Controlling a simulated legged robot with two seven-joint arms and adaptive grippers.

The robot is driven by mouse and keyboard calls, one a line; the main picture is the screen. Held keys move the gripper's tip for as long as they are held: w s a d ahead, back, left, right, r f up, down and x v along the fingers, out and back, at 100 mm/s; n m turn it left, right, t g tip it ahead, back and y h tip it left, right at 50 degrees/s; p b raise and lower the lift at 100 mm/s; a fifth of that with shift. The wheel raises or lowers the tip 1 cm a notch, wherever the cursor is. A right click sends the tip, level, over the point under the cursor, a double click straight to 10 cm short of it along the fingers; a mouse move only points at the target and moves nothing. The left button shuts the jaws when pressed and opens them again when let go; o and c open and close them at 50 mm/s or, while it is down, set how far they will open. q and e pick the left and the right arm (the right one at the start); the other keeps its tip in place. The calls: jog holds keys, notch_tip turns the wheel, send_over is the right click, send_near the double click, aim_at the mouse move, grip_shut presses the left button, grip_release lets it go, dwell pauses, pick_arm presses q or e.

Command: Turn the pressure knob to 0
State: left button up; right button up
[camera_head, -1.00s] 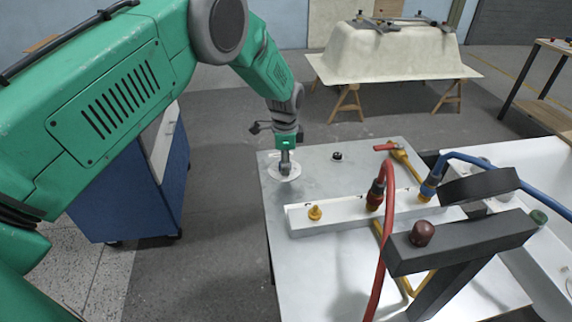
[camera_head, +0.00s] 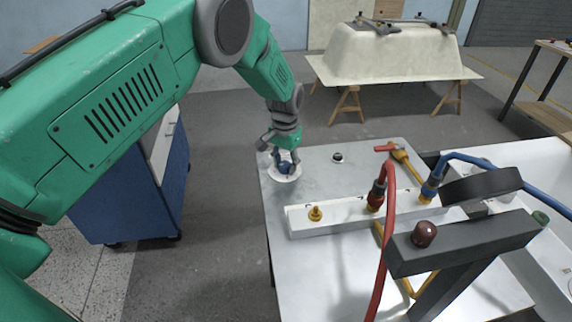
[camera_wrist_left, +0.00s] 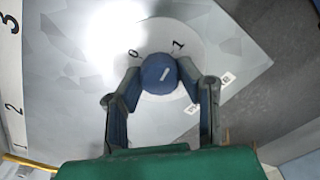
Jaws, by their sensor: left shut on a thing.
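The pressure knob (camera_wrist_left: 159,74) is a round blue knob with a short white mark, on a pale dial disc marked 0 and 1. In the left wrist view its mark tilts to the upper right, roughly toward the 1. In the head view the knob (camera_head: 285,167) shows small on the white disc at the table's far left corner. My left gripper (camera_wrist_left: 160,82) is shut on the knob, one finger on each side; it also shows in the head view (camera_head: 285,157), pointing down. My right gripper is not in view.
The metal table (camera_head: 305,260) holds a white channel (camera_head: 345,218) with a yellow fitting (camera_head: 315,213), a red hose (camera_head: 388,215) and a blue hose (camera_head: 480,160). A small black knob (camera_head: 338,157) stands nearby. A dark frame (camera_head: 465,240) fills the right front. A blue cabinet (camera_head: 130,205) stands left.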

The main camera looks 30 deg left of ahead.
pick_arm(q)
jog(key=n, duration=0.4)
jog(key=shift+w+r+n, duration=0.1)
jog(key=shift+n, duration=0.2)
jog(key=n, duration=0.3)
jog(key=shift+n, duration=0.4)
jog(key=n, duration=0.4)
jog(key=shift+n, duration=2)
jog(key=o, duration=1.1)
jog(key=shift+o, duration=0.2)
